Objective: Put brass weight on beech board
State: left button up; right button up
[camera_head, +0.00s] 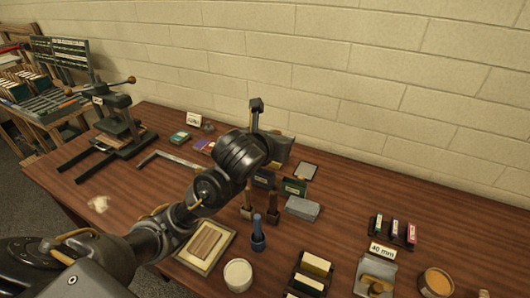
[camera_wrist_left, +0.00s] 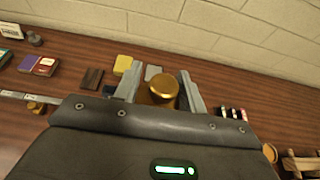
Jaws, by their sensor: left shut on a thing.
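My left gripper (camera_wrist_left: 160,82) is shut on the brass weight (camera_wrist_left: 162,93), a shiny gold cylinder held upright between its two grey fingers. In the head view my left arm reaches from the lower left over the middle of the table, and the gripper hides the weight there. A pale board-like piece with a lighter rim and a brown slab on it (camera_head: 183,255) lies at the front of the table, below the arm. I cannot tell whether it is the beech board. My right gripper is not in view.
A blue-handled tool (camera_head: 258,235), a white bowl (camera_head: 238,275) and a grey block (camera_head: 302,209) stand near the arm. A bottle rack (camera_head: 395,231) and an orange-topped jar (camera_head: 436,282) are at right. A dark press (camera_head: 112,128) stands at left.

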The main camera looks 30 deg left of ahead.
aim_at(205, 241)
jog(key=u, duration=0.5)
jog(key=k, duration=1.3)
jog(key=z, duration=0.5)
